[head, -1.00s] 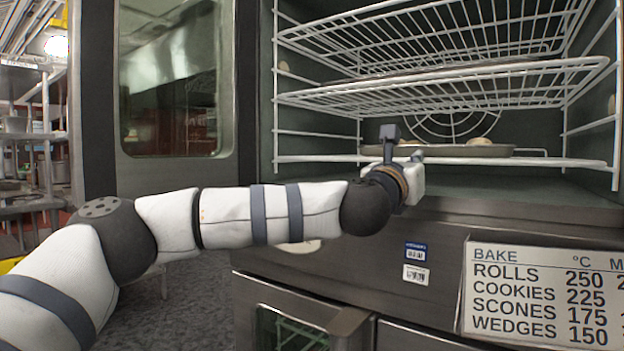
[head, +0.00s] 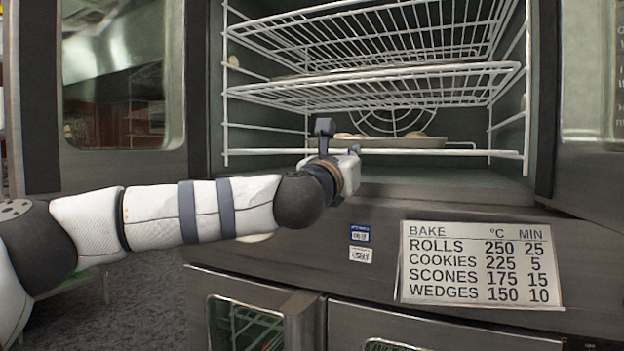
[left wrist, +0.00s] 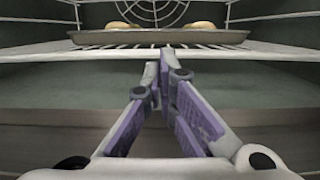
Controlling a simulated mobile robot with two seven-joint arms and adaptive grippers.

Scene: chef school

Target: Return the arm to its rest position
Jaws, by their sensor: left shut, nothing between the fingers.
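My left arm reaches in from the left in the head view, with its left gripper (head: 350,158) at the open front of the oven (head: 455,182), near the lowest wire rack (head: 490,153). In the left wrist view the fingers of the left gripper (left wrist: 163,70) are shut and empty, just in front of the rack's front bar (left wrist: 230,54). A dark tray (head: 415,142) with pale baked pieces lies on that rack, behind the gripper. The tray also shows in the left wrist view (left wrist: 150,38), apart from the fingertips. My right gripper is not in view.
Upper wire racks (head: 400,87) fill the oven above the gripper. An open oven door (head: 125,90) with a window stands at the left, and another door (head: 590,110) at the right. A bake-time sign (head: 480,265) is on the front below. Grey floor lies at lower left.

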